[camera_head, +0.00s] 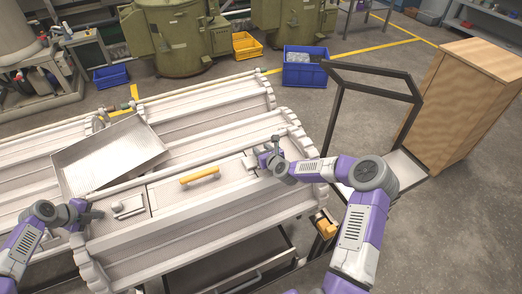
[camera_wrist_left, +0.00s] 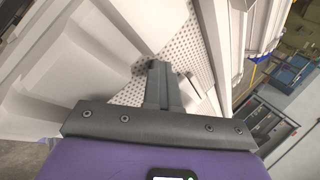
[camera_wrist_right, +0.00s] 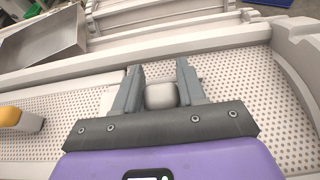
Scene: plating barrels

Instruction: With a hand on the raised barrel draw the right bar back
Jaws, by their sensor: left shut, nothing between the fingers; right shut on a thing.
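The front barrel (camera_head: 180,240) is white, ribbed and perforated, with toothed end rims. Its lid (camera_head: 180,190) carries a yellow handle (camera_head: 200,174), also partly visible in the right wrist view (camera_wrist_right: 20,119). A left bar (camera_head: 128,206) lies by the lid's left end. The right bar (camera_head: 251,163) lies by its right end, partly hidden by my right gripper (camera_head: 268,157). In the right wrist view that gripper is shut on the bar's pale knob (camera_wrist_right: 160,96). My left gripper (camera_head: 88,214) is shut and empty at the barrel's left end; the left wrist view (camera_wrist_left: 160,84) shows its fingers over the perforated wall, contact unclear.
A second barrel (camera_head: 215,108) lies behind. A dark frame (camera_head: 370,80) and a wooden cabinet (camera_head: 465,95) stand right. Blue bins (camera_head: 305,68) sit on the floor behind.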

